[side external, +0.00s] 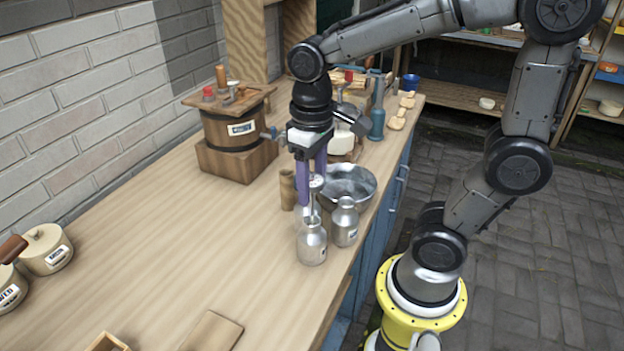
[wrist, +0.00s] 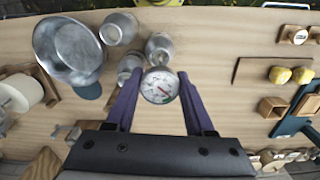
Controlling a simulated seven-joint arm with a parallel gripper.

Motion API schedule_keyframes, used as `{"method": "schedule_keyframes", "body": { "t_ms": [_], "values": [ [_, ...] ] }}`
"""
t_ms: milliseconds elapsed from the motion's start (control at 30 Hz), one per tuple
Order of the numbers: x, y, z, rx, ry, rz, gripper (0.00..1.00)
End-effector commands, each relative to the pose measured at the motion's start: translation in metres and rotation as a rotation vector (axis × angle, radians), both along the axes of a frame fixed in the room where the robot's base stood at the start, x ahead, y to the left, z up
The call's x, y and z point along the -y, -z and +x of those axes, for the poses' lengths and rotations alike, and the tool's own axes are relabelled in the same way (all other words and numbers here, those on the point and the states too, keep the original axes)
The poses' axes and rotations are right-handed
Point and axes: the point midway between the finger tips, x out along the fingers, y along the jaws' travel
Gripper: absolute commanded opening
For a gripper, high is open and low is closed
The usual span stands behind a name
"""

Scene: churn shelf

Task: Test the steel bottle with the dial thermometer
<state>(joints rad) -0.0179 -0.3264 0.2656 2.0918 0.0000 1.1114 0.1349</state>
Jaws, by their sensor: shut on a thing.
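My gripper (side external: 310,178) points down with its purple fingers shut on the dial thermometer (side external: 316,182). The thermometer's white round dial (wrist: 159,86) faces up between the fingers in the wrist view. Its thin stem hangs toward the front steel bottle (side external: 312,245); I cannot tell whether the tip is inside its mouth. That bottle also shows just above the dial in the wrist view (wrist: 159,48). A second steel bottle (side external: 344,222) stands to its right. A third (wrist: 129,66) stands behind, partly hidden by the fingers in the side view.
A large metal bowl (side external: 350,182) stands close behind the bottles. A wooden cup (side external: 287,188) is left of the fingers. A churn (side external: 232,130) on a wooden block stands farther back. Lidded pots (side external: 45,248) stand at the far left. The middle of the bench is clear.

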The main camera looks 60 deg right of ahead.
Motion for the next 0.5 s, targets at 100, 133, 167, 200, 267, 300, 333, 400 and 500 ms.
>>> {"method": "schedule_keyframes", "body": {
  "t_ms": [100, 133, 167, 200, 267, 300, 333, 400, 500],
  "values": [
    [0.0, 0.0026, -0.0002, 0.0, 0.0, 0.0, 0.17],
    [0.0, 0.0032, -0.0001, 0.0, 0.0, 0.0, 0.17],
    [0.0, 0.0038, -0.0001, 0.0, 0.0, 0.0, 0.17],
    [0.0, 0.0045, -0.0001, 0.0, 0.0, 0.0, 0.17],
    [0.0, 0.0057, 0.0, 0.0, 0.0, 0.0, 0.17],
    [0.0, 0.0065, 0.0, 0.0, 0.0, 0.0, 0.17],
    [0.0, 0.0071, 0.0, 0.0, 0.0, 0.0, 0.17],
    [0.0, 0.0085, 0.0, 0.0, 0.0, 0.0, 0.17],
    [0.0, 0.0104, 0.0001, 0.0, 0.0, 0.0, 0.17]
  ]
}}
